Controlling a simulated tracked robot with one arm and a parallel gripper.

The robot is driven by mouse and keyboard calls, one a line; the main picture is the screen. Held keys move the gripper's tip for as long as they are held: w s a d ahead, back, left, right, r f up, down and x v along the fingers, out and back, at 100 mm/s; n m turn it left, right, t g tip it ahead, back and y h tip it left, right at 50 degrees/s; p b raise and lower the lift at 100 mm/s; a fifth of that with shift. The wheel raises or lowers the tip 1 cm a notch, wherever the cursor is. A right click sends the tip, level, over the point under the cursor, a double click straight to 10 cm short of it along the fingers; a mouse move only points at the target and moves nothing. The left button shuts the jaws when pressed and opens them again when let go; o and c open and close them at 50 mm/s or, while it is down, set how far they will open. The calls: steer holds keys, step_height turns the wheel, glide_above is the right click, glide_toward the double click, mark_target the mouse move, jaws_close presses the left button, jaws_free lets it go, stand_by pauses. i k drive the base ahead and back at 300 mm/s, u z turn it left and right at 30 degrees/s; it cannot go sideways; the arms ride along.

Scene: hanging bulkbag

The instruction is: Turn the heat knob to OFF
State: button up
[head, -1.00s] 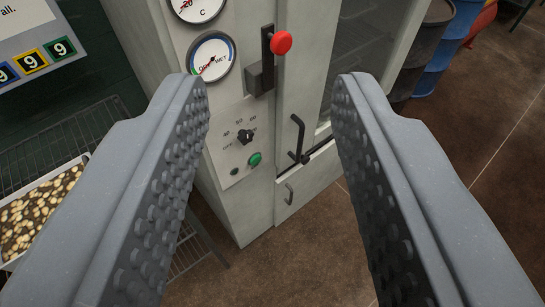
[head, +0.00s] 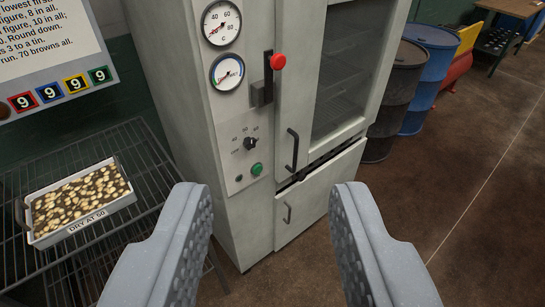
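The heat knob (head: 250,144) is a small black knob on the narrow left panel of a pale grey drying cabinet (head: 230,196). Number marks sit in an arc above it, and a label at its left is too small to read surely. Its exact pointer direction is hard to tell. A green button (head: 256,169) is just below it. My gripper (head: 271,190) is open and empty, with its two ribbed grey fingers in the foreground. The knob lies beyond and above the gap between the fingertips, and nothing touches it.
A lever with a red ball (head: 278,62) and a black door handle (head: 292,150) stick out right of the knob. Two gauges (head: 221,22) (head: 227,72) are above. A wire rack (head: 150,150) holds a "DRY AT 50" tray (head: 80,225) at left. Drums (head: 428,75) stand right.

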mark_target(250, 142)
steer(key=u, duration=0.2)
steer(key=i, duration=0.9)
steer(key=z, duration=0.1)
